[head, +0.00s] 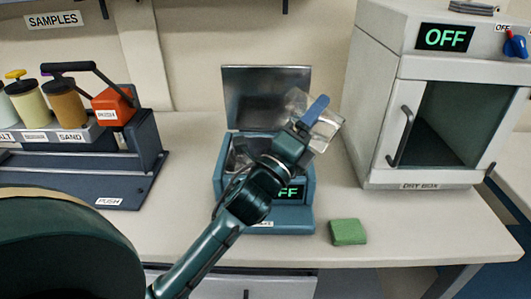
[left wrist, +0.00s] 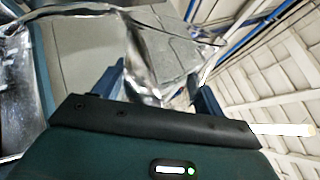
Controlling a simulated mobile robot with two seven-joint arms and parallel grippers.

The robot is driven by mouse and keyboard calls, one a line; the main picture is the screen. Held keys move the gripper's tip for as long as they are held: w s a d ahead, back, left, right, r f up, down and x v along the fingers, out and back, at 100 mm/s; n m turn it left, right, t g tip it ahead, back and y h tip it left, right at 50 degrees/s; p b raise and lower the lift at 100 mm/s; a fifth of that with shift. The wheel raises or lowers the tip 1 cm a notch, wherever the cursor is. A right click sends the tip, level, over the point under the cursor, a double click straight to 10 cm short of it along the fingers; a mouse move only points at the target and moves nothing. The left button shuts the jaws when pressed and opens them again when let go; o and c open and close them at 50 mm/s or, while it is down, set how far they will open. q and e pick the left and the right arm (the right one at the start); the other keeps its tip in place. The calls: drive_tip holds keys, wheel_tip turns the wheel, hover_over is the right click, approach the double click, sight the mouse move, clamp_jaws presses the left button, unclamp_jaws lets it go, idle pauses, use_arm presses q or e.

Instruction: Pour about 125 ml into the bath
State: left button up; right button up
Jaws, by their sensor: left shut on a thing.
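The bath (head: 304,190) is a teal box on the bench in the head view. Its metal lid stands open at the back, and its display, partly covered by my arm, reads OFF. My left gripper (head: 309,116) is above the bath's back right part, shut on a clear container (head: 327,127). The container looks tilted; I cannot tell whether liquid is in it or flowing from it. In the left wrist view the clear container (left wrist: 146,75) shows between the fingers. My left arm hides much of the bath's basin. My right gripper is not in view.
A white dry box (head: 375,130), also OFF, stands close on the right. A green sponge (head: 348,232) lies at the front right of the bath. A rack (head: 146,140) with sample jars and a red block stands on the left. The bench is clear between rack and bath.

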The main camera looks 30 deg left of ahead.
use_arm(q)
drive_tip(key=shift+n+b, duration=0.35)
drive_tip(key=shift+n, duration=0.05)
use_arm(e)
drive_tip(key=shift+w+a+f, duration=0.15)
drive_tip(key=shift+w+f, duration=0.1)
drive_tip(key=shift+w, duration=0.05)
use_arm(q)
drive_tip(key=shift+a+f, duration=0.1)
drive_tip(key=shift+a, duration=0.05)
drive_tip(key=shift+a+y, duration=0.1)
drive_tip(key=shift+y, duration=0.3)
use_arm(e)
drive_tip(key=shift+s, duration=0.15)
use_arm(q)
drive_tip(key=shift+a+n, duration=0.25)
drive_tip(key=shift+n, duration=0.25)
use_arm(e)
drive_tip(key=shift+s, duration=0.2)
use_arm(q)
drive_tip(key=shift+a+f+n+t+y+b, duration=0.15)
drive_tip(key=shift+n+t+y+b, duration=0.15)
drive_tip(key=shift+n+y, duration=0.4)
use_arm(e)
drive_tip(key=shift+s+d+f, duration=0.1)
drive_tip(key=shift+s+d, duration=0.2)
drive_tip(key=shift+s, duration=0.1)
